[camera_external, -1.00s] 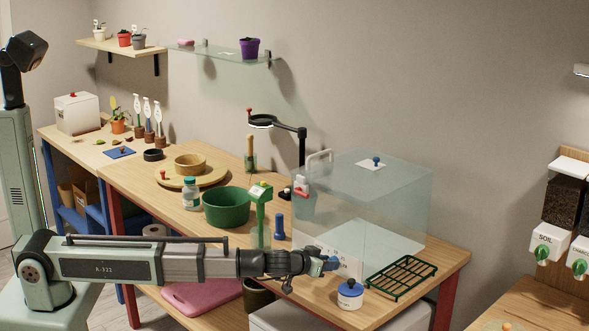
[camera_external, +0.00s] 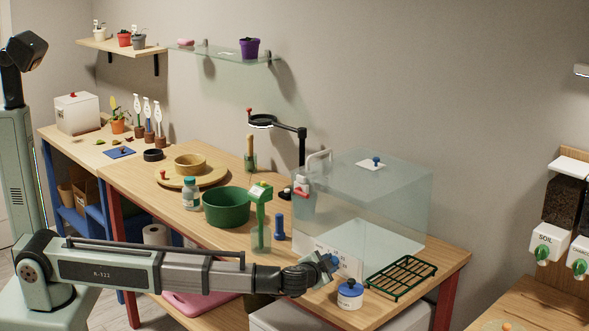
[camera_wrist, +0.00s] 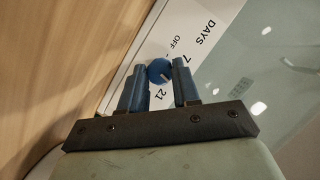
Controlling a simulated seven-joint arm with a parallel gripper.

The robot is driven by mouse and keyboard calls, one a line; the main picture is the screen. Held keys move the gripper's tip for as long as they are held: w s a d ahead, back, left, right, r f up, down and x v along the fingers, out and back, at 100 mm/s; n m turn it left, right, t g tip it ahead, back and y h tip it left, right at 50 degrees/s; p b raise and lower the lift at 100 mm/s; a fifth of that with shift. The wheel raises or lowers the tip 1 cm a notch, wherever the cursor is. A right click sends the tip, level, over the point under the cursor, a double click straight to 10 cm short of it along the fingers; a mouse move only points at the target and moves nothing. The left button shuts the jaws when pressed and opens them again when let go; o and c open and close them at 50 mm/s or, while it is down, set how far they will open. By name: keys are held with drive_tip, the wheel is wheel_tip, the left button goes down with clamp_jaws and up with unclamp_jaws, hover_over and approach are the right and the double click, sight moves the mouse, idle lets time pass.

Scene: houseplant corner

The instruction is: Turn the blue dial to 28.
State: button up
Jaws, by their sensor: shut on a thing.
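The blue dial (camera_wrist: 159,71) sits on a white panel (camera_wrist: 150,50) and shows between my two fingertips in the wrist view. My gripper (camera_wrist: 160,82) is shut on it, one finger on each side. A short pale mark on the dial points to the lower right. The panel reads DAYS, OFF, 7 and 21; other numbers are hidden or out of view. In the external view my gripper (camera_external: 328,264) is at the front of the clear glass case (camera_external: 385,195), and the dial is hard to tell from the fingers.
A blue-lidded white jar (camera_external: 350,296) and a dark green wire rack (camera_external: 401,278) stand near the table's right front. A green tool in a clear holder (camera_external: 261,232) and a blue upright object (camera_external: 279,226) stand left of the case.

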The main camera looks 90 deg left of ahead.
drive_tip(key=shift+d+f+m+y, duration=0.1)
drive_tip(key=shift+m+y, duration=0.8)
drive_tip(key=shift+m, duration=0.8)
drive_tip(key=o, duration=1)
drive_tip(key=shift+o, duration=0.2)
drive_tip(key=v, duration=1.3)
drive_tip(key=shift+d, duration=0.4)
